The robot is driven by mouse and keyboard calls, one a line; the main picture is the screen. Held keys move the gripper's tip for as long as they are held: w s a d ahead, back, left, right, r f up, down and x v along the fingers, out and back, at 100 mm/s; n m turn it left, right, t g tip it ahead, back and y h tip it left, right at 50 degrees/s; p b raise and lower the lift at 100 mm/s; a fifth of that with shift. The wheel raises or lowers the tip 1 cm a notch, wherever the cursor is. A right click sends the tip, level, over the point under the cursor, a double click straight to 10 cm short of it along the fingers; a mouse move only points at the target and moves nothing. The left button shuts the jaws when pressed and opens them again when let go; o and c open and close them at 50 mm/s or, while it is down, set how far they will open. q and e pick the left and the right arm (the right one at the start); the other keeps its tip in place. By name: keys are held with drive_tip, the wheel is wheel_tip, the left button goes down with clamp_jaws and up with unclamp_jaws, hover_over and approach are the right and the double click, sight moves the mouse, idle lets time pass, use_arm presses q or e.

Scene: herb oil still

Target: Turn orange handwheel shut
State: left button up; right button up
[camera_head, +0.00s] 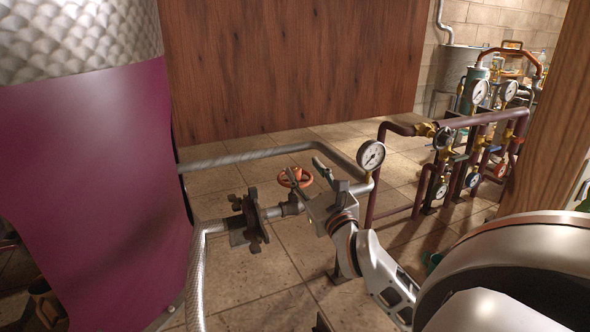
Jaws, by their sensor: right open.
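The orange handwheel (285,176) sits on a grey pipe valve near the middle of the head view. My right gripper (307,184) reaches in from the lower right and is right at the wheel. Its jaws are open, and part of the wheel's right side is hidden by or close to the fingers. I cannot tell whether a finger touches the rim. My left gripper is not in view.
A dark flange-like fitting (250,221) is just left of the wheel. A pressure gauge (371,155) stands close behind my right gripper. A large purple and silver vessel (95,190) fills the left. Maroon pipework (470,121) and a wooden post (548,115) are at right.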

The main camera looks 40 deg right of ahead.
sight(297, 171)
drive_tip(key=f+m, duration=0.1)
drive_tip(key=d+f+m+g, duration=0.1)
drive_tip(key=w+f, duration=0.1)
drive_tip(key=shift+d+f+m+g+y, duration=0.2)
drive_tip(key=shift+m+g+y, duration=0.1)
drive_tip(key=shift+m+g, duration=0.1)
drive_tip(key=p+x, duration=0.1)
drive_tip(key=x, duration=0.6)
drive_tip(key=shift+w+f, duration=0.1)
drive_tip(key=shift+w, duration=0.25)
drive_tip(key=c, duration=1.1)
